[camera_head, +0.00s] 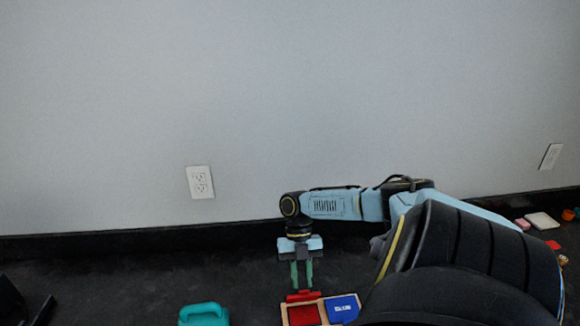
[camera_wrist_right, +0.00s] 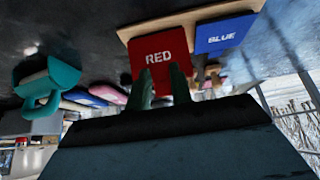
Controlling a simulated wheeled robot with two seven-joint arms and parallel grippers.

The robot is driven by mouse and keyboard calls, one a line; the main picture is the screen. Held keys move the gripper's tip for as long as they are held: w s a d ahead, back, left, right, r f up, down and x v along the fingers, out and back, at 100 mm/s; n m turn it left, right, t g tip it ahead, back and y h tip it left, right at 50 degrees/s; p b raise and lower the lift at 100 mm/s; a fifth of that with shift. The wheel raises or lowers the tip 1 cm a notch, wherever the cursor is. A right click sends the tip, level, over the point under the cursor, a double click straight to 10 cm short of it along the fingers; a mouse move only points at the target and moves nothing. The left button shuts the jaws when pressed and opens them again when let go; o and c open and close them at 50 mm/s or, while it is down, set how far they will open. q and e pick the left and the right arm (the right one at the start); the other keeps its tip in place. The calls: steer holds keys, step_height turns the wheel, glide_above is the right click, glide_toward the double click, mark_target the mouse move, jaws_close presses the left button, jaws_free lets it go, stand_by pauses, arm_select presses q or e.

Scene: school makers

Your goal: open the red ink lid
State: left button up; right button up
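A wooden tray (camera_head: 322,299) with a red ink pad (camera_head: 305,314) and a blue ink pad (camera_head: 342,308) stands at the bottom of the head view. A bright red piece, seemingly the red lid (camera_head: 299,296), shows at the red pad's far edge, just under my right gripper (camera_head: 302,287). In the right wrist view the red lid (camera_wrist_right: 158,58) reads RED and looks tilted up; its exact angle is unclear. The blue lid (camera_wrist_right: 226,35) looks flat. My right gripper's two fingers point down, apart, with nothing visible between them. Contact with the lid cannot be told. My left gripper is out of view.
A teal handled object (camera_head: 203,313) stands left of the tray. Small items, including a white block (camera_head: 542,220), lie at the right. A wall with outlets (camera_head: 200,182) rises behind the dark table.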

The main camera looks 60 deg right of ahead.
steer(key=shift+o, duration=1)
steer(key=shift+s+a+r, duration=0.1)
steer(key=shift+s, duration=0.15)
steer(key=shift+o, duration=1.3)
steer(key=shift+w, duration=0.15)
steer(key=b+v, duration=0.1)
steer(key=v, duration=1.2)
steer(key=shift+r+b, duration=0.15)
steer(key=shift+b, duration=0.25)
